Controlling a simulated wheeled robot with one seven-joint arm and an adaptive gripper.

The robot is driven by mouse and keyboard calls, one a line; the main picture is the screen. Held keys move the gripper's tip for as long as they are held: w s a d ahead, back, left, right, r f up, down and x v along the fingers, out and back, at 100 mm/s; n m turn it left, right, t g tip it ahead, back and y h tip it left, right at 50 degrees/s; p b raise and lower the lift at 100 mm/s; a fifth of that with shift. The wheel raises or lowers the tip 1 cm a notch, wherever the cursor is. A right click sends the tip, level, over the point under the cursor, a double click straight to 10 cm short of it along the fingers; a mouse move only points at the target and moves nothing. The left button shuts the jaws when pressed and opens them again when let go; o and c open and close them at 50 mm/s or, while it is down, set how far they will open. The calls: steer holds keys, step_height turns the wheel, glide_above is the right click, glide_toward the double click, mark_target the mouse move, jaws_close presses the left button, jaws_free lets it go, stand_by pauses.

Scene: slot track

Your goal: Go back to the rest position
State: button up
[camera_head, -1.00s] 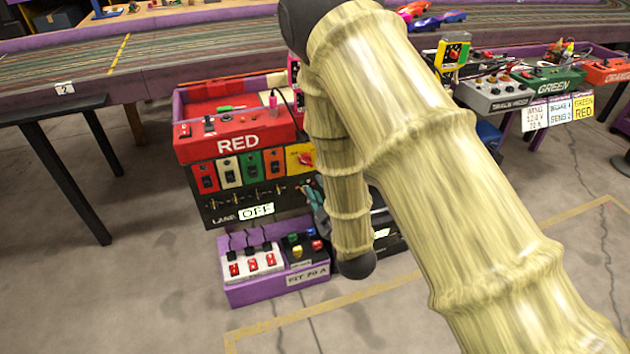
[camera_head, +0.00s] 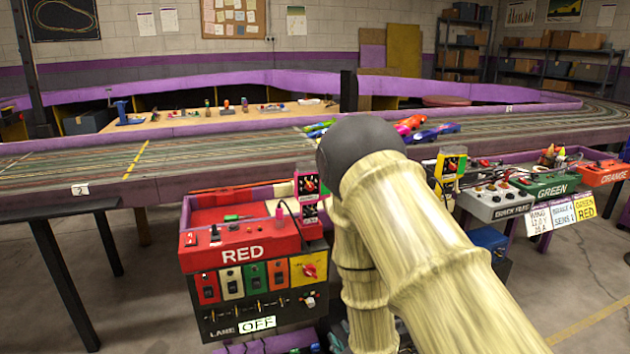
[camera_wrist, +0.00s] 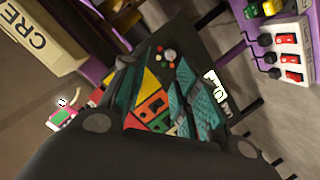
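My arm, in pale ribbed sleeves with a dark elbow, rises in front of the RED control box (camera_head: 243,252) in the head view. My gripper (camera_wrist: 158,88) shows in the wrist view with teal pads on two fingers that stand apart. Yellow, orange and green panel plates show in the gap, and I see nothing held. In the head view the gripper is mostly hidden low behind the arm. The box carries coloured switch plates and a lane sign (camera_head: 257,324) reading OFF.
The purple-edged slot track (camera_head: 200,165) runs across behind the box. A GREEN box (camera_head: 545,190) and an ORANGE box (camera_head: 605,174) stand at the right. A dark-legged table (camera_head: 70,206) stands at the left. A switch strip (camera_wrist: 288,50) lies near the gripper. Bare floor shows at lower left.

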steer(key=s+d+f+m+g+h, duration=0.1)
steer(key=s+d+f+m+g, duration=0.3)
steer(key=s+f, duration=0.4)
steer(key=s+d+f+m+g+h, duration=0.2)
steer(key=s+d+f+g, duration=0.1)
steer(key=s+d+f, duration=0.45)
steer(key=s+d+f+m+g, duration=0.2)
steer(key=s+f+g, duration=0.2)
steer(key=s, duration=0.7)
steer(key=s+d+f+m+g, duration=0.2)
steer(key=s+f+m+g, duration=0.15)
steer(key=s, duration=0.75)
step_height(320, 180, up, 28)
steer(key=p, duration=2.8)
steer(key=shift+w+a+n, duration=0.2)
steer(key=shift+w+n, duration=0.1)
steer(key=shift+n, duration=0.15)
steer(key=shift+s+d, duration=0.1)
